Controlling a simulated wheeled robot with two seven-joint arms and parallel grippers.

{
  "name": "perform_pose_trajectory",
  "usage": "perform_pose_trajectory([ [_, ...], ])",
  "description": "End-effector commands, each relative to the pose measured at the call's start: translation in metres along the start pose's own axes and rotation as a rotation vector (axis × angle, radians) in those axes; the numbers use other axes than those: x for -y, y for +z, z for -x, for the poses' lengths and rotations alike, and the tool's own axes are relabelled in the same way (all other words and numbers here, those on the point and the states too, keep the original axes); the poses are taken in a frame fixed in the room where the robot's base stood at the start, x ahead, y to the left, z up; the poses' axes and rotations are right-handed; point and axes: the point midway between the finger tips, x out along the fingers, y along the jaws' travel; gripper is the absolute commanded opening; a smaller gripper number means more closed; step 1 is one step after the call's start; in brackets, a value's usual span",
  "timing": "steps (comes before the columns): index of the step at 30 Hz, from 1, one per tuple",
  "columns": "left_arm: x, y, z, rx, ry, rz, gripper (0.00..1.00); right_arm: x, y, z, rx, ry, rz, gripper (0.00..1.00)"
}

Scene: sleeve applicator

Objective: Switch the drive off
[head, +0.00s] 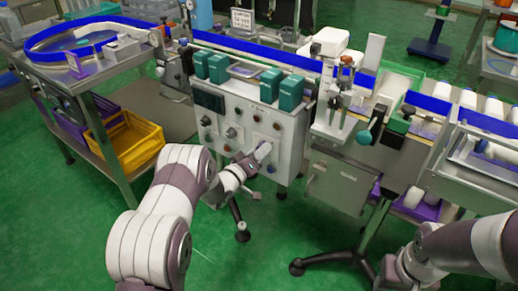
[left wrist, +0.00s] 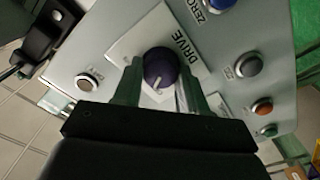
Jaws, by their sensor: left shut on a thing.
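The DRIVE switch is a dark purple round knob (left wrist: 160,68) with a pale pointer line, on a light plate marked DRIVE (left wrist: 185,32) in the left wrist view. My left gripper (left wrist: 158,85) has its two fingers on either side of the knob and is shut on it. In the head view my left gripper (head: 258,158) reaches the front of the control box (head: 285,130) and hides the knob. My right arm (head: 440,255) is at the lower right of the head view; its gripper cannot be made out.
A yellow crate (head: 125,140) sits under the left table.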

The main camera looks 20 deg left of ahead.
Motion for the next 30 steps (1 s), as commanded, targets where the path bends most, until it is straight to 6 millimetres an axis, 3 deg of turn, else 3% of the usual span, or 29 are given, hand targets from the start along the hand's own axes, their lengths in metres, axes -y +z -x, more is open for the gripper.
perform_pose_trajectory([
  [13, 0.0008, 0.0001, 0.0003, 0.001, -0.002, 0.248, 0.11, 0.0000, -0.0014, 0.0116, 0.000, 0.000, 0.000, 0.43],
  [30, 0.0013, 0.0006, 0.0003, 0.000, -0.002, 0.300, 0.11, 0.0000, -0.0015, 0.0128, 0.000, 0.000, 0.000, 0.43],
])
